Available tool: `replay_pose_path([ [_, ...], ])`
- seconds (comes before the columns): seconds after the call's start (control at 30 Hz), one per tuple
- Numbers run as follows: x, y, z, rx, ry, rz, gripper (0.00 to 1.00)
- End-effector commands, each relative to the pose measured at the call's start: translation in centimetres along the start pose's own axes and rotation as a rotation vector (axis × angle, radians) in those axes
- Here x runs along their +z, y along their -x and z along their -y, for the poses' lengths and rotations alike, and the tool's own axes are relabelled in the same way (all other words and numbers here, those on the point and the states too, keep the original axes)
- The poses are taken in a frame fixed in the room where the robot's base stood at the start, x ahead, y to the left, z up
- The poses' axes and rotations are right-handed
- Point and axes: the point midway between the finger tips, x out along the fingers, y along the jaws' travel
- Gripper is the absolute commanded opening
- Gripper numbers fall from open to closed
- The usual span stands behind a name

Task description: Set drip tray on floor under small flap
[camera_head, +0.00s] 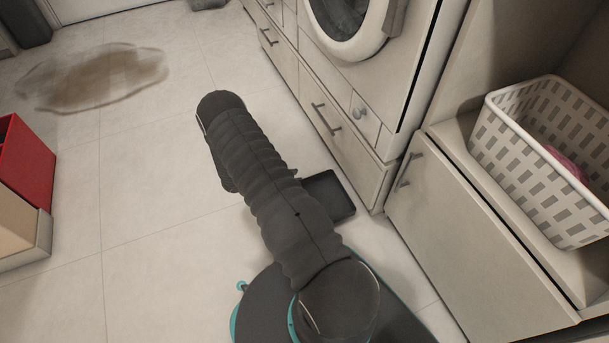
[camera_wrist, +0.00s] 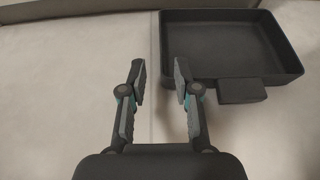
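The dark grey drip tray (camera_wrist: 200,76) lies on the floor at the upper right of the wrist view, empty, with its short tab handle (camera_wrist: 240,91) pointing toward my side. In the head view, part of a dark tray (camera_head: 331,195) shows on the floor beside my arm, close to the cabinet base; my arm hides the rest. My gripper (camera_wrist: 159,70) is open and empty, left of the handle. Its fingers are apart from the tray. In the head view my arm hides the gripper. The small flap (camera_head: 361,112) with a round knob is low on the washer cabinet, and looks closed.
A washer (camera_head: 350,40) sits above drawers (camera_head: 325,100). A white basket (camera_head: 500,140) stands on the right cabinet. A brownish puddle (camera_head: 95,78) is on the floor at upper left. A red box (camera_head: 25,165) is at the left. The middle floor is clear.

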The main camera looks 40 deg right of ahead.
Motion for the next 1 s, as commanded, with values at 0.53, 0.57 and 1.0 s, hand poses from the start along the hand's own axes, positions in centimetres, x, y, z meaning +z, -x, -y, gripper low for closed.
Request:
replay_pose_path([
  [0.53, 4.9, 6.5, -0.9, -0.035, -0.113, -0.058, 0.31],
  [0.57, 5.9, 7.1, -1.0, -0.044, -0.137, -0.072, 0.31],
  [1.0, 20.0, 16.4, 1.3, -0.164, -0.497, -0.309, 0.31],
])
